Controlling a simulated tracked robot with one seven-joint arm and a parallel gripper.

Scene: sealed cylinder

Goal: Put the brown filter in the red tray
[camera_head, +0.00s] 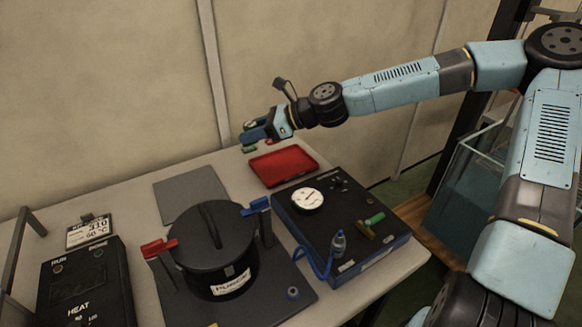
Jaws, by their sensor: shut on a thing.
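My gripper (254,133) is at the back of the table, above and to the left of the red tray (284,168). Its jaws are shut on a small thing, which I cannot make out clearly. The red tray lies flat near the back edge, and its visible floor looks empty. A small brown piece (365,231) sits on top of the dark box with blue sides (345,225), beside a green piece (376,218). I cannot tell whether this brown piece is the filter. A small green piece (249,150) shows just below my jaws; whether it is held is unclear.
A black lidded pot (212,255) with red and blue clamp handles stands left of the box. A heater unit (85,285) stands at left. A grey plate (190,192) lies flat behind the pot.

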